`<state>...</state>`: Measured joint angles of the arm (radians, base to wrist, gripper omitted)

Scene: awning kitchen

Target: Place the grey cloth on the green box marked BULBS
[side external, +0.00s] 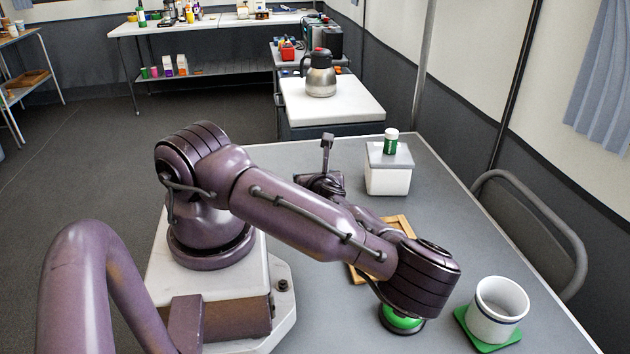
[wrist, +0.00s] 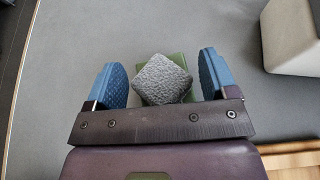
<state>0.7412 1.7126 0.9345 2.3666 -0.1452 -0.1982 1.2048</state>
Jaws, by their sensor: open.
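The grey cloth (wrist: 161,80) shows in the wrist view as a small, rough-textured, diamond-shaped pad. It lies over a green surface (wrist: 179,66), probably the green box. No lettering can be read, and the cloth covers much of it. My gripper (wrist: 163,82) is open, with one blue finger on each side of the cloth. Gaps show between the cloth and both fingers. The height of the fingers above the cloth cannot be told. In the side external view my arm reaches over the table; I cannot make out the fingers, cloth or box there.
A white mug (side external: 497,310) stands on a green mat (side external: 466,318) at the table's right. A white box (side external: 387,182) with a grey lid carries a green bottle (side external: 391,143). A wooden frame (side external: 400,224) lies partly behind my arm. A chair (side external: 545,225) stands at the right edge.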

